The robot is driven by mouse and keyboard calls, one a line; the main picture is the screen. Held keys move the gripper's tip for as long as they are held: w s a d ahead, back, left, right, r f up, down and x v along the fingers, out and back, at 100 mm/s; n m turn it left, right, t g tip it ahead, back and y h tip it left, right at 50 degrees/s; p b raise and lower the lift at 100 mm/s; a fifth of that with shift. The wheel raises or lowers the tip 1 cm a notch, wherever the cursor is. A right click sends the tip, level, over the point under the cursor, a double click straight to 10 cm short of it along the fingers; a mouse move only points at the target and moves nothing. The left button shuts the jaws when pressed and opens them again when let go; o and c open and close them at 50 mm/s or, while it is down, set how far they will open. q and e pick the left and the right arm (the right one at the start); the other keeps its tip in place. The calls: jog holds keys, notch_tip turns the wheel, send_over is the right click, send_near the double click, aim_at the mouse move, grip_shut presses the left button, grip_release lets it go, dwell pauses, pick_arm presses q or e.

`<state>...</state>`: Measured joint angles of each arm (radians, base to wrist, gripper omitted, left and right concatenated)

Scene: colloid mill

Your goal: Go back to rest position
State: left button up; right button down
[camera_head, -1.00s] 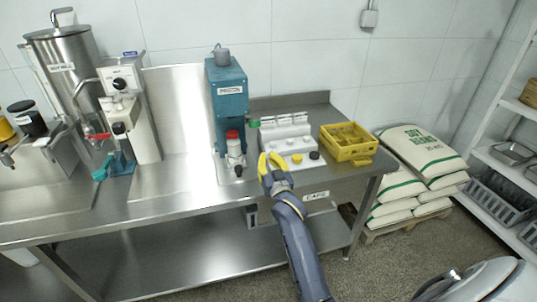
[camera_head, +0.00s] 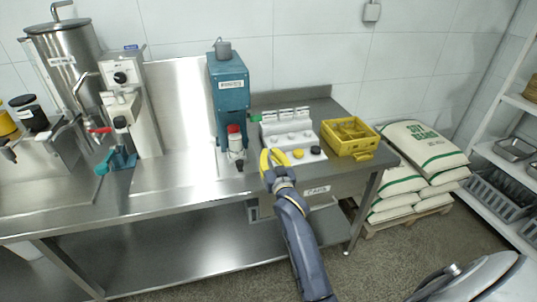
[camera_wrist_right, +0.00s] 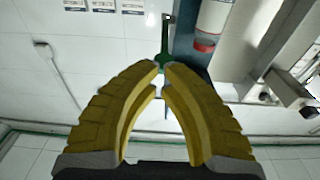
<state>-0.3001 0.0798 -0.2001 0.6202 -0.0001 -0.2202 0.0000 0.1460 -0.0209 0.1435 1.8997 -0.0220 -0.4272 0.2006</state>
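My right gripper (camera_head: 273,159), with yellow fingers, hangs over the front edge of the steel table (camera_head: 190,180), in front of the white block. In the right wrist view its two fingertips (camera_wrist_right: 161,66) come together with only a sliver between them, and nothing is held. A white bottle with a red cap (camera_head: 235,145) stands upright at the foot of the teal machine (camera_head: 229,98), left of the gripper and apart from it. The bottle also shows in the wrist view (camera_wrist_right: 213,18). My left gripper is in neither view.
A white block (camera_head: 288,139) with yellow and black caps lies right behind the gripper. A yellow crate (camera_head: 350,150) stands to its right. A white machine (camera_head: 140,115) and a steel tank (camera_head: 70,60) stand left. White sacks (camera_head: 425,150) and a shelf (camera_head: 510,160) are at right.

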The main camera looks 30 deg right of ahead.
jog(key=shift+s+f, duration=0.1)
jog(key=s+a+f+n+g, duration=0.1)
jog(key=s+f+n+g, duration=0.2)
jog(key=s+f, duration=0.6)
jog(key=s+f+n+g+h, duration=0.1)
jog(key=s+f+n+g, duration=0.3)
jog(key=s, duration=1.1)
jog(key=s+f+n+g, duration=0.2)
jog(key=s+f+g, duration=0.35)
jog(key=s, duration=0.85)
jog(key=s+a+f+g+y, duration=0.1)
jog(key=s+a+f, duration=0.1)
jog(key=f, duration=0.9)
jog(key=s+a+f+y, duration=0.1)
jog(key=a+f, duration=0.1)
jog(key=f, duration=1)
jog(key=s+a+f+g+y, duration=0.1)
jog(key=s+a+f, duration=0.1)
jog(key=f, duration=0.9)
jog(key=s+f+m+g+y, duration=0.1)
jog(key=s+f+m+g, duration=0.1)
jog(key=s+f, duration=1.6)
jog(key=shift+s+f+m+g+y, duration=0.25)
jog(key=shift+s+m+g, duration=0.2)
jog(key=shift+s, duration=0.75)
